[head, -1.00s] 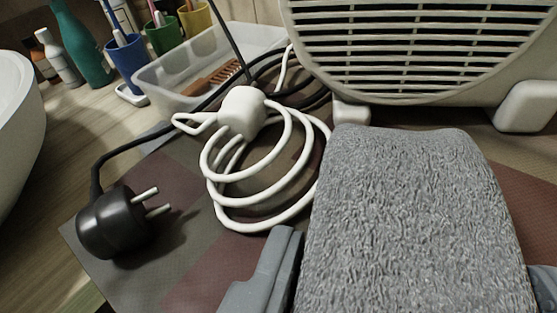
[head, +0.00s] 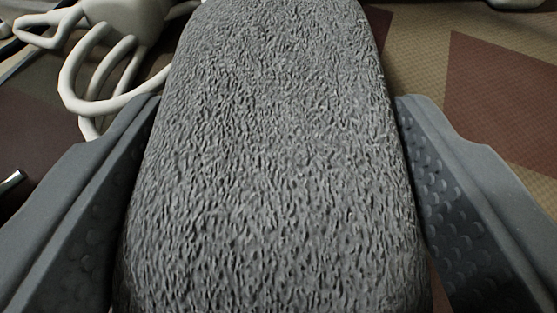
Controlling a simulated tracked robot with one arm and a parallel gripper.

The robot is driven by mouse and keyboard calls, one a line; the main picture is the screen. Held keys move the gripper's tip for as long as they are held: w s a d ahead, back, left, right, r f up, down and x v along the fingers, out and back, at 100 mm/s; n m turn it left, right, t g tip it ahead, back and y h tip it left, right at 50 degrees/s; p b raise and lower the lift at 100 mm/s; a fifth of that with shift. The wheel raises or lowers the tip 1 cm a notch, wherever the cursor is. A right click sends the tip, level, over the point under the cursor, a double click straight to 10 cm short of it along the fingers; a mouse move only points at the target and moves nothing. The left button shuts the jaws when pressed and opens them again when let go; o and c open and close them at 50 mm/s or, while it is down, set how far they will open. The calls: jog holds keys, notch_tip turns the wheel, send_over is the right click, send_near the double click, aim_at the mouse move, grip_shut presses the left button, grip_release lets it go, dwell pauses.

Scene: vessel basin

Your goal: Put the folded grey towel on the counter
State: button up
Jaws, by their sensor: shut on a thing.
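The folded grey towel (head: 275,150) fills the middle of the head view, its long side running away from me. My gripper (head: 275,110) has one grey finger on each side of the towel and is shut on it. The patterned mat (head: 500,80) shows beyond and beside the towel. Whether the towel's underside touches the mat is hidden. The counter cannot be clearly told apart in this close view.
A coiled white cable (head: 120,75) with a white plug lies at the upper left, close to the left finger and the towel's far left edge.

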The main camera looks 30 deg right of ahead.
jog(key=shift+f, duration=0.15)
jog(key=o, duration=1)
jog(key=shift+c, duration=0.2)
jog(key=v, duration=1.2)
